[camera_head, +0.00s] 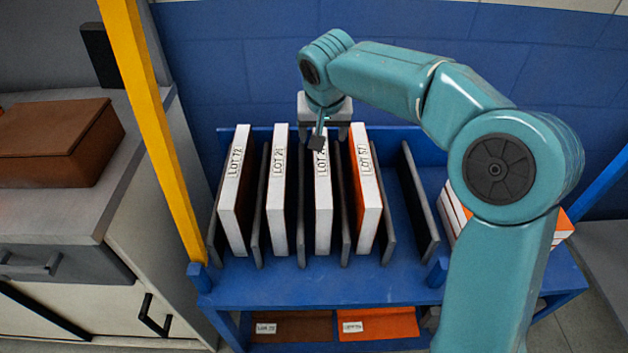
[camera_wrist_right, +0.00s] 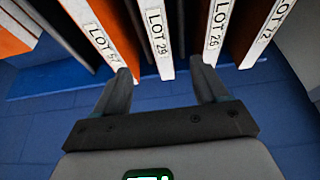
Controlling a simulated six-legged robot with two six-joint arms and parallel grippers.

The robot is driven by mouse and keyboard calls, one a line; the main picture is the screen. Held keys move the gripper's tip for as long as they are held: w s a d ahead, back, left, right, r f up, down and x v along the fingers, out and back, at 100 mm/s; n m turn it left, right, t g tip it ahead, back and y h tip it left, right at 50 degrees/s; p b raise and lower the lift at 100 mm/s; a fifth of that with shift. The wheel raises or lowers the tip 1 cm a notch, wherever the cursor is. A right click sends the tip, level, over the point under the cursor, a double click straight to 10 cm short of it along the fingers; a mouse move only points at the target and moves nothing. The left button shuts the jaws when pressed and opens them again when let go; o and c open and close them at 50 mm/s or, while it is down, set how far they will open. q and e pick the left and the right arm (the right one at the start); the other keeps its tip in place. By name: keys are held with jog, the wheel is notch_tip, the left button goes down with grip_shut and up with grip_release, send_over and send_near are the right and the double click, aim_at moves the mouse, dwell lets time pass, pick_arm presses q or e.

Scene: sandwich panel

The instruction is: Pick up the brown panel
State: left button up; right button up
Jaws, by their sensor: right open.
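Several white-edged panels stand upright in the blue rack's slots. The panel labelled LOT 72 (camera_head: 235,190) is leftmost in the head view; its face there is hard to see. In the right wrist view the LOT 72 panel (camera_wrist_right: 268,30) is at the right, with a brownish face along its edge. My right gripper (camera_wrist_right: 160,78) is open and empty at the back of the rack. The LOT 29 panel (camera_wrist_right: 155,42) lies ahead, between the directions of its fingers. In the head view the right gripper (camera_head: 318,140) is partly hidden, over the LOT 29 panel's far end. My left gripper is out of view.
The LOT 26 panel (camera_head: 278,200) and the orange-faced LOT 57 panel (camera_head: 367,190) share the rack, with grey dividers (camera_head: 420,205) between slots. A brown sheet (camera_head: 300,327) and an orange sheet (camera_head: 385,325) lie below. A yellow post (camera_head: 150,120) stands left, beside a counter with a brown box (camera_head: 55,140).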

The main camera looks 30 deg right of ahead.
aim_at(322, 160)
jog(key=x, duration=0.4)
jog(key=b+x, duration=0.1)
jog(key=x, duration=0.4)
jog(key=shift+s+d+f, duration=0.1)
jog(key=shift+d+f, duration=0.05)
jog(key=shift+f, duration=0.2)
jog(key=shift+d+f, duration=0.15)
jog(key=shift+f, duration=0.4)
jog(key=b+x, duration=0.1)
jog(key=x, duration=0.4)
jog(key=shift+w+f, duration=0.25)
jog(key=shift+w, duration=0.05)
jog(key=shift+s+r, duration=0.1)
jog(key=shift+r, duration=0.05)
jog(key=shift+c, duration=0.6)
grip_shut()
